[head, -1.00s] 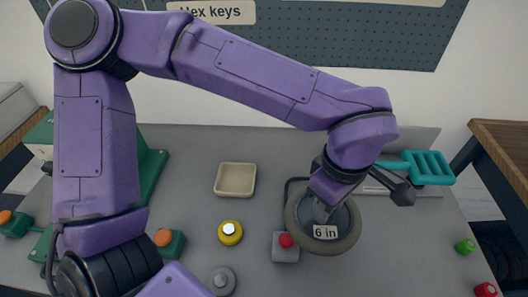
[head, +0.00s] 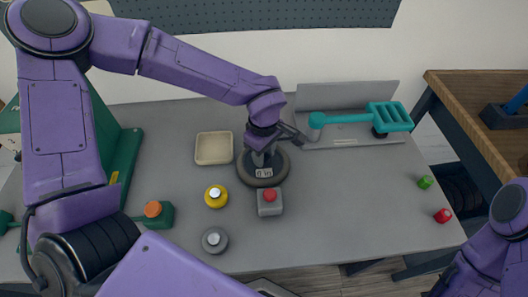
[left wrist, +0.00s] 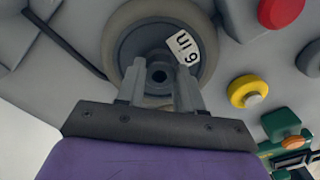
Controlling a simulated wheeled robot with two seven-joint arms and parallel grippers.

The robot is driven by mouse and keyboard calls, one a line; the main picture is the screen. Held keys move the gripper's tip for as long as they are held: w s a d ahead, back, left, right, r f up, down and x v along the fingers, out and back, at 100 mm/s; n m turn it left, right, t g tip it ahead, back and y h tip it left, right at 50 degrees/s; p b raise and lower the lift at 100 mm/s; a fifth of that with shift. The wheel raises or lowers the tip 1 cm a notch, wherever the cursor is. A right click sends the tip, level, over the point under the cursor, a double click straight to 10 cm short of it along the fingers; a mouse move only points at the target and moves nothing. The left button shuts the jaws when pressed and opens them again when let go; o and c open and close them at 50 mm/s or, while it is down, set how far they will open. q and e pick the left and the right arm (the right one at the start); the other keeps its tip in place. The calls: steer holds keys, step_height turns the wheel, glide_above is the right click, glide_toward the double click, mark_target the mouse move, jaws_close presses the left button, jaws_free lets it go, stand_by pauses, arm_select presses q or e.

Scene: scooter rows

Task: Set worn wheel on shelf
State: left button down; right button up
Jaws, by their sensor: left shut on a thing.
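The worn wheel (head: 282,166) has a grey-brown tyre, a dark hub and a "6 in" label. It is at the middle of the grey bench, just behind the red-button box; I cannot tell whether it touches the bench top. My left gripper (head: 263,156) is shut on its hub from above. In the left wrist view, the fingers (left wrist: 160,88) are at the hub of the wheel (left wrist: 128,38), and the label is turned. No shelf is clearly identifiable; a dark space with dark round shapes (head: 458,188) shows under the wooden table at right. My right gripper is out of view.
Near the wheel are a beige tray (head: 214,149), a yellow button (head: 215,197) and a grey box with a red button (head: 270,201). Green (head: 425,182) and red (head: 443,215) pieces lie right. The wooden table (head: 480,95) stands beyond a gap.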

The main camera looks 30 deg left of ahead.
arm_select(q)
steer(key=shift+s, duration=0.1)
steer(key=c, duration=0.7)
jaws_free()
